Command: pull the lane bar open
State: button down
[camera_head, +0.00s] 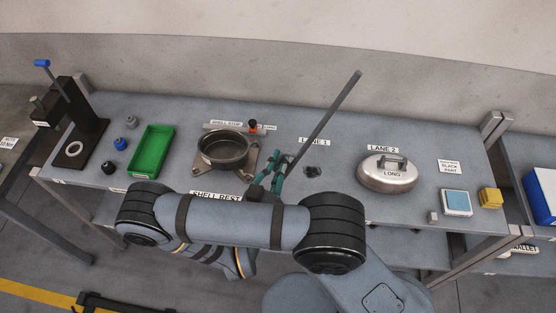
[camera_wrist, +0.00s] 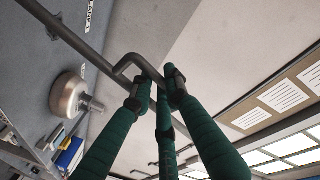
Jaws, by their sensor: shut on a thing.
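The lane bar (camera_head: 335,104) is a long, thin grey rod. In the head view it slants up and to the right from my gripper (camera_head: 277,174), across the left side of the LANE 1 label (camera_head: 314,142). In the wrist view the bar (camera_wrist: 72,38) runs diagonally at upper left and has a bent grey handle (camera_wrist: 124,66). My green-fingered gripper (camera_wrist: 158,87) is shut on the end of that handle. In the head view my arm hides part of the table front.
A metal pan (camera_head: 224,149) on a stand is left of my gripper, with a green tray (camera_head: 150,151) further left. A steel LONG shell (camera_head: 388,173) sits right, by the LANE 2 label (camera_head: 383,149). A small dark fitting (camera_head: 313,171) lies below LANE 1.

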jog(key=shift+a, duration=0.1)
jog(key=c, duration=1.8)
grip_release()
jog(key=shift+s, duration=0.1)
jog(key=v, duration=1.2)
